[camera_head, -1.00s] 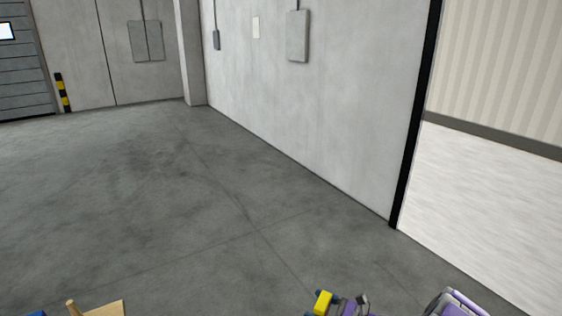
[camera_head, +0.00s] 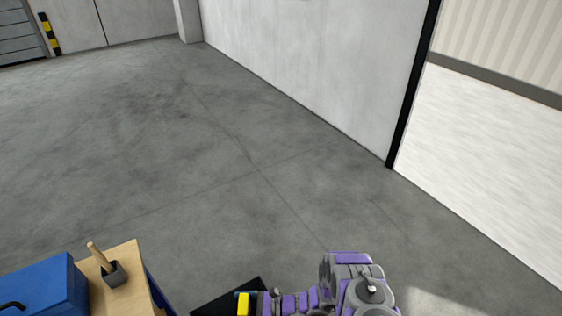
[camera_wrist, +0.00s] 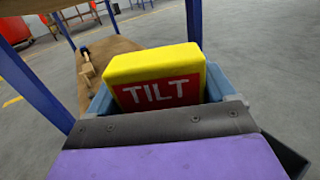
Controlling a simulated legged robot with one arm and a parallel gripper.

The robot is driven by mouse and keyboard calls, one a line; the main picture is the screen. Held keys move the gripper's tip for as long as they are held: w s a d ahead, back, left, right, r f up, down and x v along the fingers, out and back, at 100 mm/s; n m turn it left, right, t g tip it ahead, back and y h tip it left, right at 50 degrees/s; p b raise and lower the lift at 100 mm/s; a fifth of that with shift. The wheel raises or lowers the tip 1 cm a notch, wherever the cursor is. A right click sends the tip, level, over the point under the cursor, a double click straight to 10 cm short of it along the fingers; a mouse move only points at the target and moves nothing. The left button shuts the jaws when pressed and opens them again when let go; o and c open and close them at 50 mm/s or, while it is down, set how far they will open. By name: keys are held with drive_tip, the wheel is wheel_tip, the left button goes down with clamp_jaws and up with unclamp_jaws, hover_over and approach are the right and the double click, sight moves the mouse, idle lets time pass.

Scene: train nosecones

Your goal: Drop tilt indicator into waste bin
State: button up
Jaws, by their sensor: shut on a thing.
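The tilt indicator (camera_wrist: 155,82) is a yellow block with a red face lettered "TILT". My gripper (camera_wrist: 163,92) is shut on it, with blue-grey fingers around it in the wrist view. The yellow block also shows at the bottom of the head view (camera_head: 243,304), at the end of my purple-and-grey arm. A black shape (camera_head: 222,297), probably the waste bin, lies beside and partly behind the gripper there. Its inside and lower part are hidden or cut off. A dark edge (camera_wrist: 286,156) shows at the lower right of the wrist view.
A wooden-topped bench (camera_head: 128,276) stands at lower left with a blue toolbox (camera_head: 45,285) and a mallet (camera_head: 107,266). Grey floor is open ahead. A concrete wall (camera_head: 320,65) runs along the right. Blue table legs (camera_wrist: 194,22) show in the wrist view.

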wheel_tip(320, 180, down, 6)
drive_tip(key=b, duration=0.5)
drive_tip(key=shift+a, duration=0.45)
drive_tip(key=shift+s+f, duration=0.1)
drive_tip(key=o, duration=0.8)
drive_tip(key=shift+o, duration=0.4)
drive_tip(key=shift+d, duration=0.15)
drive_tip(key=shift+d, duration=0.1)
